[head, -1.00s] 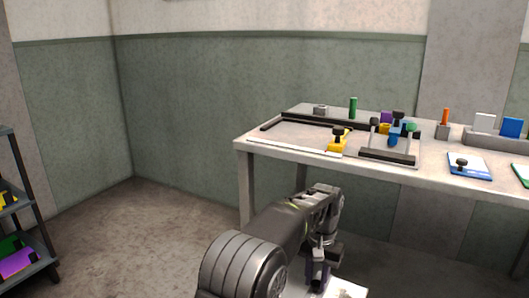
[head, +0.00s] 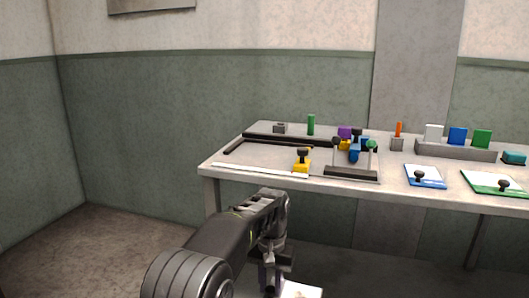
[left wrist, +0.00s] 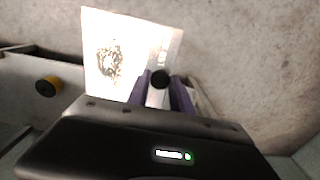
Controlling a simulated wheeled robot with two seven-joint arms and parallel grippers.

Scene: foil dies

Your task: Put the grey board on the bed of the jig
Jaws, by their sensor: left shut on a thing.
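My left gripper (head: 274,282) is low in front of the table, below its top. In the left wrist view its purple fingers (left wrist: 161,98) are shut on the black knob (left wrist: 160,77) of a pale board (left wrist: 145,35), which looks nearly white in the glare and bears a dark, ornate mark. In the head view only part of this board (head: 302,291) shows at the bottom edge. The jig lies on the table's left part, with black rails (head: 290,139) at the back and left of a pale, bare bed (head: 265,157). My right gripper is out of view.
A yellow block with a black knob (head: 302,161) stands at the jig's front. A frame with a dark front bar (head: 351,173) and coloured parts stands to its right. Blue-edged (head: 425,177) and green-edged boards (head: 497,183) lie further right. The table's front edge (head: 290,181) is above my gripper.

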